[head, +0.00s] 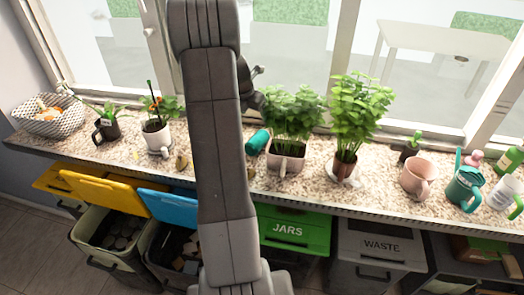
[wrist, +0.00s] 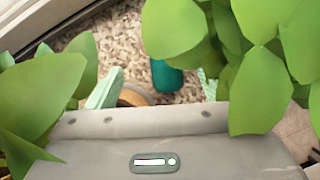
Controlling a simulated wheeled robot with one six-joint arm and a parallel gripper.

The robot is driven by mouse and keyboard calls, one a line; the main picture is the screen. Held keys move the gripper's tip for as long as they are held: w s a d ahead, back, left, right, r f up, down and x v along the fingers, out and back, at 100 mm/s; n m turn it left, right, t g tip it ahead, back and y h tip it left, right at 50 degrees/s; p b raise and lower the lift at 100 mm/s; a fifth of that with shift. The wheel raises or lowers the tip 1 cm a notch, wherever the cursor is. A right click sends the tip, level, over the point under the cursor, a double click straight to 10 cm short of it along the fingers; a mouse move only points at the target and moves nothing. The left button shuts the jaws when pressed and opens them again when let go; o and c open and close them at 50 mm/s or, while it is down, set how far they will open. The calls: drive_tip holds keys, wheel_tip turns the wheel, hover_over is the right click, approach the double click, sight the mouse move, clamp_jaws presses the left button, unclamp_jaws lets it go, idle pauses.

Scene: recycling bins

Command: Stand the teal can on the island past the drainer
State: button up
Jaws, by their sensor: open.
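The teal can (head: 258,141) lies tilted on its side on the speckled sill, just left of a pink pot with a leafy plant. In the wrist view the can (wrist: 167,76) shows beyond the fingers, partly covered by leaves. My gripper (wrist: 157,90) is open, with pale green fingertips on either side, and does not hold the can. In the head view only a dark part of the gripper end shows beside my arm; its fingertips are hidden. I cannot make out an island or a drainer in either view.
The pink pot (head: 286,163) and a tall plant (head: 355,112) crowd the can's right side. Leaves (wrist: 262,90) surround my gripper. A teal watering can (head: 465,190) and pink mug (head: 417,178) stand farther right. Bins, including a green one marked JARS (head: 293,229), stand below the sill.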

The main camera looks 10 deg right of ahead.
sight(261, 133)
drive_tip(key=x, duration=0.8)
drive_tip(key=shift+f+p, duration=0.25)
drive_tip(key=shift+p, duration=0.05)
drive_tip(key=shift+s+p+x, duration=0.2)
drive_tip(key=shift+p+x, duration=0.05)
drive_tip(key=shift+x, duration=1.1)
drive_tip(key=shift+s+p+x, duration=0.2)
drive_tip(key=shift+s+x, duration=0.05)
drive_tip(key=shift+x, duration=1.1)
drive_tip(key=shift+f, duration=0.15)
drive_tip(key=c, duration=1.1)
